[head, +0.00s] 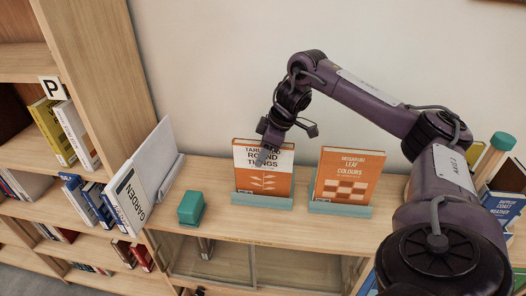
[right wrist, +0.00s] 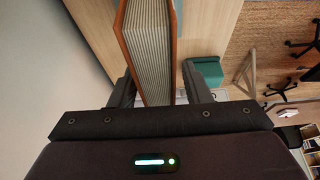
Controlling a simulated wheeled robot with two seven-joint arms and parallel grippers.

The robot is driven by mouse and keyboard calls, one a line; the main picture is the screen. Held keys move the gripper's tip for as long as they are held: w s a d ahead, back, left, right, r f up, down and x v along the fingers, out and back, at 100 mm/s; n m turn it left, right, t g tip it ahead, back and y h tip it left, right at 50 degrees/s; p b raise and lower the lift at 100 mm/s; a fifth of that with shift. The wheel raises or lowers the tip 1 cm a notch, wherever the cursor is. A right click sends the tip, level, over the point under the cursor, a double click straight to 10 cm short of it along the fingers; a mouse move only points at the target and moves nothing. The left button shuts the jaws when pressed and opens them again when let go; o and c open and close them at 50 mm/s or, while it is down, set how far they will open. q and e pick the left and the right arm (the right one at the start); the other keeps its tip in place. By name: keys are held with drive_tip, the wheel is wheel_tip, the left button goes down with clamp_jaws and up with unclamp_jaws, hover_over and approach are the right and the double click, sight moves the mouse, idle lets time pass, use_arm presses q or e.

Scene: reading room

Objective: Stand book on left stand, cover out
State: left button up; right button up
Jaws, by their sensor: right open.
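An orange and white book, its title ending in "Round Things" (head: 264,182), stands upright on the left teal stand (head: 262,201), its cover facing out. My left gripper is not in view.
A teal block (head: 190,207) sits left of the left stand. A white "Garden" book (head: 131,200) leans further left. The wooden top (head: 275,228) is clear in front of the stands.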

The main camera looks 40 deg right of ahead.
drive_tip(key=p+v, duration=0.8)
drive_tip(key=v, duration=0.4)
drive_tip(key=shift+r, duration=0.15)
idle(0.3)
